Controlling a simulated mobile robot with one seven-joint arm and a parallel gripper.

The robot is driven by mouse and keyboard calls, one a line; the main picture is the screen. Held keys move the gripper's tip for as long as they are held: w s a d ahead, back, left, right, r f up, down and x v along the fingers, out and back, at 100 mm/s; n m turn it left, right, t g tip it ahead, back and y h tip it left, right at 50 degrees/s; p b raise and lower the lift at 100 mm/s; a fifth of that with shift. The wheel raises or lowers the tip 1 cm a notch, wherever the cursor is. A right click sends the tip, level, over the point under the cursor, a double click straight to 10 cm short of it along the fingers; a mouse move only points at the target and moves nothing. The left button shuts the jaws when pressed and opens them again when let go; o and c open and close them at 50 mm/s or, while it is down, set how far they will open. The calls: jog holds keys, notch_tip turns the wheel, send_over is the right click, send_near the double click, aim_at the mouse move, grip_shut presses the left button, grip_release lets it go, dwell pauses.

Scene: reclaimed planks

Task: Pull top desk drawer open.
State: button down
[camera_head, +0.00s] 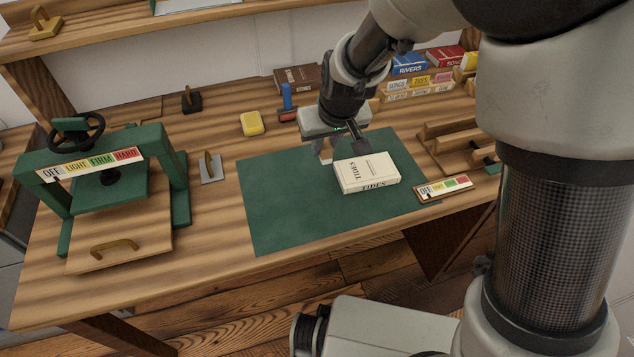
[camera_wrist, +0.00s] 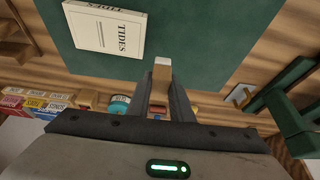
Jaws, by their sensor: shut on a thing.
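My gripper (camera_head: 338,148) is over the green mat on the desk (camera_head: 215,225), just left of a cream book marked TIDES (camera_head: 365,172). In the wrist view my gripper (camera_wrist: 161,88) is shut on a small wooden piece with a pale tip (camera_wrist: 162,68). Its pale end also shows below the fingers in the head view (camera_head: 326,159); the rest is hidden. The book (camera_wrist: 107,28) lies flat, apart from the fingers. I cannot make out the top desk drawer or its handle in either view; the desk's front below the top is mostly hidden.
A green press (camera_head: 105,185) stands at the left, with a brass-handled board in front. A yellow block (camera_head: 252,123) and a grey plate with a handle (camera_head: 211,167) lie nearby. A wooden rack (camera_head: 450,145) and a label strip (camera_head: 443,188) are right. The mat's left half (camera_head: 280,210) is clear.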

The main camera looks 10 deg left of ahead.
notch_tip(320, 180, down, 10)
jog(key=shift+r+b, duration=0.25)
jog(key=shift+b, duration=0.95)
jog(key=shift+f, duration=0.15)
jog(key=c, duration=1.6)
grip_release()
jog(key=shift+r, duration=0.4)
jog(key=p+v, duration=0.3)
jog(key=v, duration=0.8)
jog(key=shift+s+d+r, duration=0.1)
jog(key=shift+s+r, duration=0.05)
jog(key=shift+r, duration=0.15)
